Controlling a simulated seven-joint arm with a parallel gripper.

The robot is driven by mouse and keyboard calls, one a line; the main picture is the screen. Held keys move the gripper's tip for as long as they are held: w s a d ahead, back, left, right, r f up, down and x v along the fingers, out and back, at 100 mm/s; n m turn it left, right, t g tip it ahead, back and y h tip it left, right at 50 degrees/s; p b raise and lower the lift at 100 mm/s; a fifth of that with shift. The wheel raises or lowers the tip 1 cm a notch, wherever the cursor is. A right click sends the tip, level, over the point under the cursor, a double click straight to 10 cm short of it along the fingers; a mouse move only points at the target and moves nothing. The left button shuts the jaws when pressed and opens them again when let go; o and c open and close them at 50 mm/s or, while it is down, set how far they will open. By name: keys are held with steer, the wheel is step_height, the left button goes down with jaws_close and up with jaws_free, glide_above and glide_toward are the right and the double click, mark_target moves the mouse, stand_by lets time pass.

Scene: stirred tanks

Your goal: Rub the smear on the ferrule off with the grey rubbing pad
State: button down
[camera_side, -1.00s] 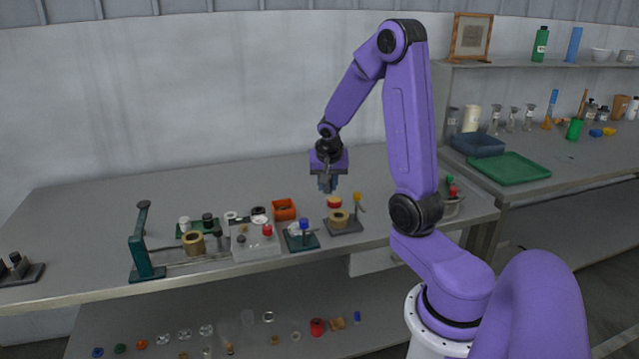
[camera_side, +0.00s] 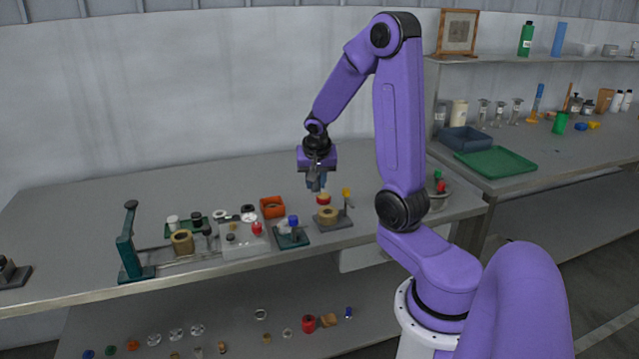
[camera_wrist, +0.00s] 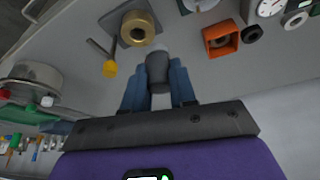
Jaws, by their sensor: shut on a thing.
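My gripper (camera_side: 316,184) points down over the bench, just behind and above the ferrule. In the wrist view its blue fingers (camera_wrist: 159,88) are shut on the grey rubbing pad (camera_wrist: 157,68), a dark grey block with a paler end. I cannot make out the smear. A red and cream thing (camera_side: 323,199) shows between gripper and ferrule; I cannot tell if it touches either.
A yellow-tipped post (camera_side: 347,192) rises beside the ferrule. An orange bin (camera_side: 272,207) and a teal plate with a blue-topped part (camera_side: 293,235) stand to the left. A grey round pot (camera_wrist: 30,78) is near the post in the wrist view.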

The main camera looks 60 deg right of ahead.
steer(key=w+a+f, duration=0.2)
steer(key=w+a, duration=0.3)
steer(key=w, duration=0.1)
steer(key=shift+d+f, duration=0.15)
steer(key=shift+f, duration=2.5)
steer(key=shift+f, duration=1)
